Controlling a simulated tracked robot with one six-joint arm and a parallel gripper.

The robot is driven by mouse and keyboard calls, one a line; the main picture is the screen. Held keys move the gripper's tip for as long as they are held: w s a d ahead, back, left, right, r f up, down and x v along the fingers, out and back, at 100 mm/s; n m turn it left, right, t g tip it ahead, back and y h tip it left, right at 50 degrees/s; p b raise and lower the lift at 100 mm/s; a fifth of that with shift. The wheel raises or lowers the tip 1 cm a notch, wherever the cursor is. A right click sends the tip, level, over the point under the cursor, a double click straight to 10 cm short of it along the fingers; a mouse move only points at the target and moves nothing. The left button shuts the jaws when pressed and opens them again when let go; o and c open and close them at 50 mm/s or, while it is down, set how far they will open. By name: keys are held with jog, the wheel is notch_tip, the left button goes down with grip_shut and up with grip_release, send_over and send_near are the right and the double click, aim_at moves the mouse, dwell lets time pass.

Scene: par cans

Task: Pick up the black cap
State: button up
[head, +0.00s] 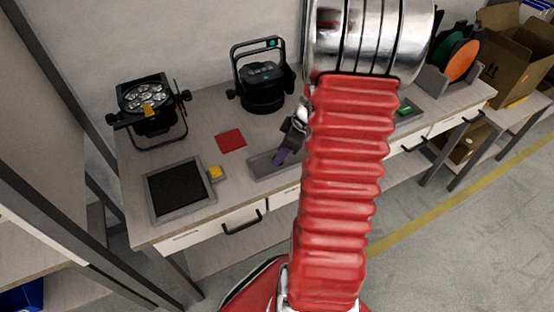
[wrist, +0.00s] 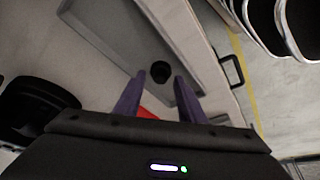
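The black cap (wrist: 161,71) is small, round and dark, and lies in a shallow grey tray (wrist: 105,35) in the wrist view. My gripper (wrist: 160,82) has two purple fingers, spread apart and empty. In that view the cap appears between and just beyond the fingertips; I cannot tell how far above it they are. In the head view my gripper (head: 280,157) is over the grey tray (head: 262,168) on the bench. I cannot make out the cap there; my gripper or arm may hide it.
A stage light (head: 148,105) with its lenses showing stands at left, and a black one (head: 263,85) stands behind the tray. Coloured discs (head: 462,60) stand at right.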

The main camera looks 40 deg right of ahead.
jog(key=shift+w+a+f, duration=0.1)
jog(key=shift+w+f, duration=0.05)
jog(key=shift+f, duration=0.35)
jog(key=c, duration=0.8)
jog(key=shift+r, duration=0.1)
notch_tip(320, 180, up, 10)
jog(key=shift+f, duration=0.1)
jog(key=shift+c, duration=0.2)
dwell(0.7)
